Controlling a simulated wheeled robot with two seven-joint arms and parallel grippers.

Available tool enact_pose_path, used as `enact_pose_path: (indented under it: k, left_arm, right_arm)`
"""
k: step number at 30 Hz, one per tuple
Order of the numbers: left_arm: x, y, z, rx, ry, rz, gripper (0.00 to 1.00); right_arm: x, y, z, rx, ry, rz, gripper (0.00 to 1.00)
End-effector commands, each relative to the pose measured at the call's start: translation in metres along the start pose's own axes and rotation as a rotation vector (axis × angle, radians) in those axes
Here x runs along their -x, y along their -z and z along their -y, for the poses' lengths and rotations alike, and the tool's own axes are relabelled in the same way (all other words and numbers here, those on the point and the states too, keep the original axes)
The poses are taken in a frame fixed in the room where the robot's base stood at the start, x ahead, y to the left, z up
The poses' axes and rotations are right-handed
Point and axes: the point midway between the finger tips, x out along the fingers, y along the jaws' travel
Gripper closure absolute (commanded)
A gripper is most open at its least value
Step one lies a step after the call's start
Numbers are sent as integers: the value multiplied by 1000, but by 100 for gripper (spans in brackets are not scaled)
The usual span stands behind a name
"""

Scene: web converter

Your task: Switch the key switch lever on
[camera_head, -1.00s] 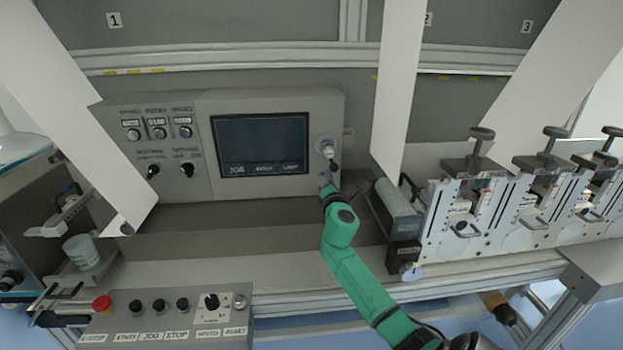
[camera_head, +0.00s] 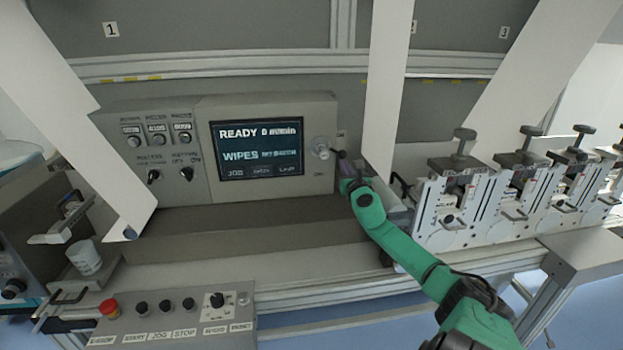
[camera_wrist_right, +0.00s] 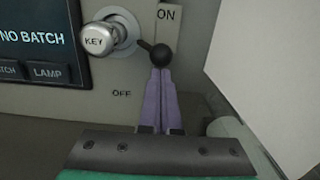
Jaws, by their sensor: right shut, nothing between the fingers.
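The key switch (camera_head: 321,148) is a round silver knob on the grey panel, right of the screen. It also shows in the right wrist view (camera_wrist_right: 100,38), marked KEY. Its black ball-ended lever (camera_wrist_right: 162,54) points right and slightly down, close to the ON label (camera_wrist_right: 166,14) and away from the OFF label (camera_wrist_right: 121,93). My right gripper (camera_wrist_right: 161,72) is shut, with its purple fingers pressed together and nothing between them. Its tips are just below the lever's ball and appear to touch it. My left gripper is not in view.
The lit screen (camera_head: 258,146) reads READY and WIPES NO BATCH. A white web (camera_head: 388,90) hangs just right of the switch. Clamp units (camera_head: 450,200) stand farther right. A button box (camera_head: 175,318) with a red button is at the lower left.

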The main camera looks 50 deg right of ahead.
Motion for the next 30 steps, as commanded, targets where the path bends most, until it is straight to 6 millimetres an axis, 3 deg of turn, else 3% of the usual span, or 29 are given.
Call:
enact_pose_path:
  k: [12,30]
  left_arm:
    - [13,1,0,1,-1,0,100]
    - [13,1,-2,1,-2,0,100]
  right_arm:
    - [-1,-16,8,208,-10,1,100]
    - [-1,-17,9,236,-11,2,100]
